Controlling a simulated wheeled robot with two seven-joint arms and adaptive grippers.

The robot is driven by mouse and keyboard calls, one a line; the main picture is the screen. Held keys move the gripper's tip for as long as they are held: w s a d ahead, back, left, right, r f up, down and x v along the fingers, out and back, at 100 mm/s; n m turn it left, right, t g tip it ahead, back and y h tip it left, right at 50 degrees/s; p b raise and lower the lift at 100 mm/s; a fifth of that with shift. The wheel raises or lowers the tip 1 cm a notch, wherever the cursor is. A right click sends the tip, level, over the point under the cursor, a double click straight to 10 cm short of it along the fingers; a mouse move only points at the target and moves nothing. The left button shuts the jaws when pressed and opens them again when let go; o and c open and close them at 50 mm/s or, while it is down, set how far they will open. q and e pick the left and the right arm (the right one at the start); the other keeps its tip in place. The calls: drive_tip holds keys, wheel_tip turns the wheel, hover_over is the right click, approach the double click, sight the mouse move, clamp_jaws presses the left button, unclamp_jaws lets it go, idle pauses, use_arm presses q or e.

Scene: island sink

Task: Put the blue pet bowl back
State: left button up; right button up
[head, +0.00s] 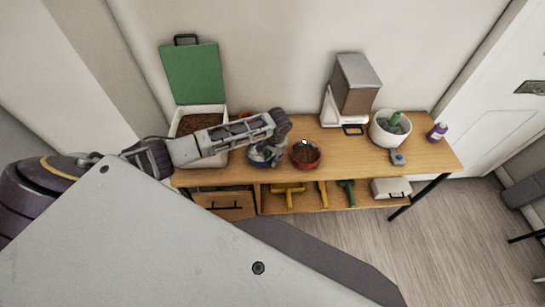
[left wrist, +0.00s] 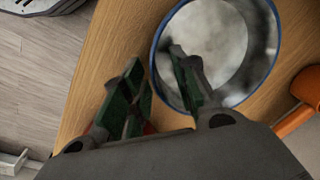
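The blue pet bowl (head: 254,159) stands on the wooden table, left of a red bowl (head: 306,155), partly hidden by my left arm. In the left wrist view its blue rim and pale grey inside show large (left wrist: 232,40). My left gripper (head: 281,124) is above the table at the bowl. In the left wrist view its fingers (left wrist: 155,60) are apart. One finger overlaps the inside of the rim and the other is outside it, over the wood. I cannot tell whether either touches the bowl. My right gripper is not in view.
A bin (head: 200,163) with a raised green lid (head: 193,73) stands at the left. A dispenser (head: 355,85), a white tub (head: 389,131) and a purple bottle (head: 437,132) stand at the right. Yellow and green tools (head: 346,190) lie on the lower shelf.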

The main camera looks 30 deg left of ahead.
use_arm(q)
wheel_tip(320, 180, up, 12)
drive_tip(key=d, duration=0.1)
drive_tip(key=shift+s+d, duration=0.15)
idle(0.5)
drive_tip(key=shift+d, duration=0.1)
idle(1.4)
